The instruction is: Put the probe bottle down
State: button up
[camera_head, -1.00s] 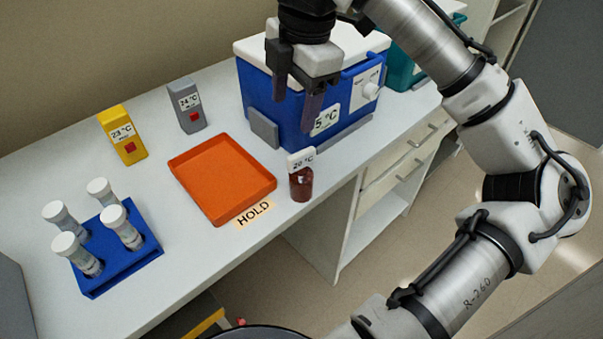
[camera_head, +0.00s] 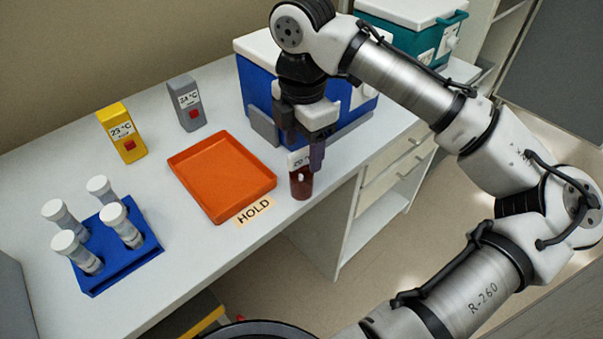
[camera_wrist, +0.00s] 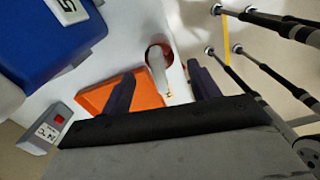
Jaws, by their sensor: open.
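The probe bottle (camera_head: 301,185), a small dark red bottle with a white tag marked 20 °C, stands upright on the bench near its front edge, right of the HOLD label (camera_head: 254,211). My gripper (camera_head: 303,152) is open just above it, with its fingers around the tag's height and partly hiding the tag. In the wrist view the bottle (camera_wrist: 157,52) shows between and beyond the two open fingers (camera_wrist: 158,88). I cannot tell whether the fingers touch it.
An orange tray (camera_head: 225,178) lies left of the bottle. A blue cooler (camera_head: 257,98) stands behind my gripper, a teal one (camera_head: 440,45) farther right. Yellow (camera_head: 122,135) and grey (camera_head: 186,105) thermometers stand at the back. A blue rack (camera_head: 118,262) holds several white-capped tubes.

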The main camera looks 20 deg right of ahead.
aim_at(302, 173)
jog(key=shift+a+f, duration=0.1)
jog(key=shift+f, duration=1.9)
jog(key=c, duration=1.3)
jog(key=shift+s, duration=0.1)
grip_shut()
